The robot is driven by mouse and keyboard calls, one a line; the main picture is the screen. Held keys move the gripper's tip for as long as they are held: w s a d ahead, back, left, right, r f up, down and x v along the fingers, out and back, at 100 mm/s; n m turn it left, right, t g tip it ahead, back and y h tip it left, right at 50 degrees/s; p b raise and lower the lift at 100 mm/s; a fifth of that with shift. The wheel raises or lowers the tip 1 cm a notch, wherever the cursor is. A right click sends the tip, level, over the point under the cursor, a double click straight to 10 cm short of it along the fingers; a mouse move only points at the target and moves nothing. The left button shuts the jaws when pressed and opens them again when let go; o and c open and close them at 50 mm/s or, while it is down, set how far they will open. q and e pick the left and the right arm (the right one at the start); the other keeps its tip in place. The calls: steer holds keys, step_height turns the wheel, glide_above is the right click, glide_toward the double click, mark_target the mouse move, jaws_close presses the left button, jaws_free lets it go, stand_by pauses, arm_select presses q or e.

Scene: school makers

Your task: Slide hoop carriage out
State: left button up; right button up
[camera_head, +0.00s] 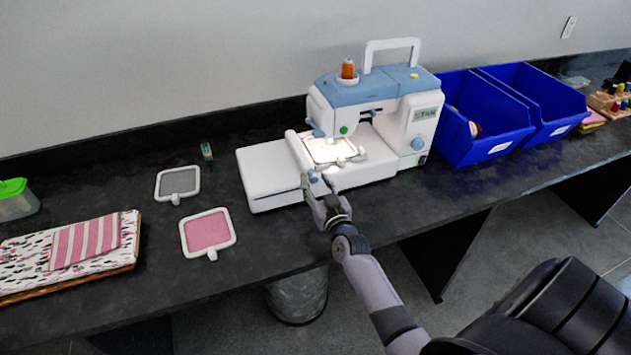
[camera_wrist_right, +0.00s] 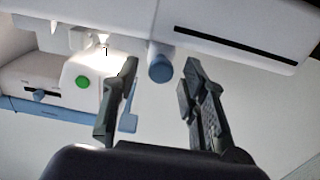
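The white embroidery machine (camera_head: 375,125) with a blue top stands on the dark counter. Its hoop carriage (camera_head: 296,147) is a long white bar across the left bed, with a blue-grey front end. A hoop with pale fabric (camera_head: 325,149) sits beside the bar, under the lit needle area. My right gripper (camera_head: 318,180) is at the carriage's front end. In the right wrist view, my right gripper (camera_wrist_right: 161,68) is open, and the carriage's blue end (camera_wrist_right: 160,68) shows between its fingertips with gaps on both sides. Contact cannot be told. My left gripper is not in view.
A grey hoop (camera_head: 178,182) and a pink hoop (camera_head: 207,231) lie left of the machine. Folded fabrics (camera_head: 85,243) lie on a tray further left. Blue bins (camera_head: 490,140) stand close on the right. The counter in front of the machine is mostly clear.

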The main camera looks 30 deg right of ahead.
steer(key=shift+w+d, duration=0.1)
steer(key=shift+w, duration=0.15)
steer(key=shift+c, duration=0.6)
jaws_close()
